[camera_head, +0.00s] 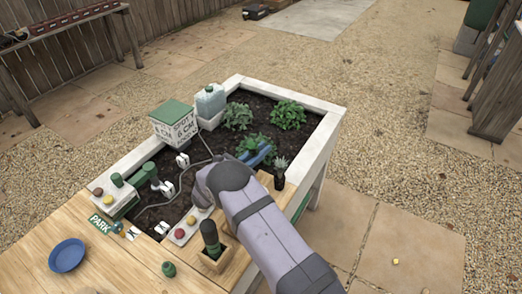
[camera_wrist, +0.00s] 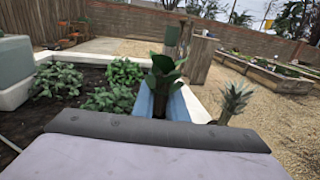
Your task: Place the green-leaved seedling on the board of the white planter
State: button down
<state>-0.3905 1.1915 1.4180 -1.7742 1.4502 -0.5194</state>
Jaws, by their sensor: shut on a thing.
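The green-leaved seedling (camera_wrist: 162,72) has broad dark leaves and stands upright between the blue jaws of my gripper (camera_wrist: 163,100) in the wrist view. The jaws are shut on it; its base is mostly hidden. In the head view my gripper (camera_head: 262,157) is over the right part of the white planter (camera_head: 328,135), and the seedling's leaves cannot be clearly told from the bed plant behind. The tan board (camera_head: 291,194) runs along the planter's near right side, partly hidden by my arm. A spiky grey-green plant (camera_head: 280,166) in a dark pot stands on it, right of my gripper.
Leafy plants (camera_head: 288,114) grow in the soil. A green-handled tool (camera_head: 211,237) stands in the board's near end. A blue dish (camera_head: 67,255) lies on the wooden bench.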

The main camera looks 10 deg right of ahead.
jog(key=shift+f, duration=0.15)
jog(key=shift+f+b, duration=0.35)
jog(key=shift+b, duration=0.15)
jog(key=shift+f, duration=0.15)
jog(key=c, duration=1.8)
grip_release()
jog(key=shift+o, duration=0.2)
jog(key=v, duration=0.4)
jog(key=r+b+v, duration=0.1)
jog(key=v, duration=0.7)
jog(key=shift+r+b, duration=0.15)
jog(key=shift+b, duration=0.2)
